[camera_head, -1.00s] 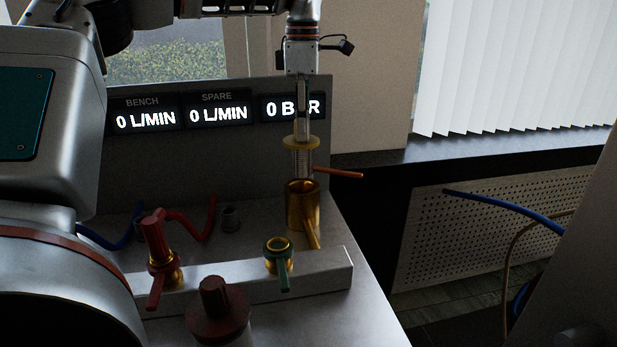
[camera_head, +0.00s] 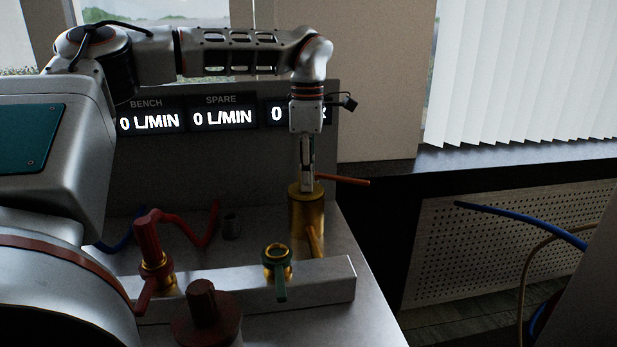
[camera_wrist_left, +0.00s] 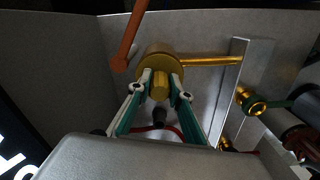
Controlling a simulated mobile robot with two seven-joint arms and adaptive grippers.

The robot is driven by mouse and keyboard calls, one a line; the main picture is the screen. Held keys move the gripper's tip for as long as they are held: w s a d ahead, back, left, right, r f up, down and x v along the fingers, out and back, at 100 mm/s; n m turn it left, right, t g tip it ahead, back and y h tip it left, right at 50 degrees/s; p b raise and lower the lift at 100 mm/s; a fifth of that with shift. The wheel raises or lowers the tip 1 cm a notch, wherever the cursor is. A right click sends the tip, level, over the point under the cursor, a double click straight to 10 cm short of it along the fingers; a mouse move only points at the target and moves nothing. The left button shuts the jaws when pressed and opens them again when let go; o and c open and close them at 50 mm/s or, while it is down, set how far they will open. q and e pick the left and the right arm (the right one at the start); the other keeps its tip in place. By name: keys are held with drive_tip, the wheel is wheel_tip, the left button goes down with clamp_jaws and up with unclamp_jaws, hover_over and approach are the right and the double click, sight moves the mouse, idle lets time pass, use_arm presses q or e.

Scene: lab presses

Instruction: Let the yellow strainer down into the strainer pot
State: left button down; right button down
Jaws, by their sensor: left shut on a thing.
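The strainer pot (camera_head: 309,222) is a brass cylinder with a slanting branch, standing at the back right of the bench. My left gripper (camera_head: 307,187) points straight down right over the pot's top. In the left wrist view, the left gripper (camera_wrist_left: 161,82) is shut on the knob of the yellow strainer (camera_wrist_left: 160,63), whose round cap lies at the pot's mouth. The strainer's mesh body is hidden, apparently inside the pot. I cannot tell whether the cap is fully seated. My right gripper is not in view.
An orange rod (camera_head: 345,180) sticks out right beside the pot's top. In front are a green-handled valve (camera_head: 279,260), a red-handled valve (camera_head: 152,260) and a dark red knob (camera_head: 203,310). Display panels (camera_head: 222,118) stand behind. The bench's front right is clear.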

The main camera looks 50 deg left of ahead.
use_arm(q)
drive_tip(key=shift+f, duration=0.15)
drive_tip(key=c, duration=1.8)
unclamp_jaws()
drive_tip(key=shift+c, duration=0.2)
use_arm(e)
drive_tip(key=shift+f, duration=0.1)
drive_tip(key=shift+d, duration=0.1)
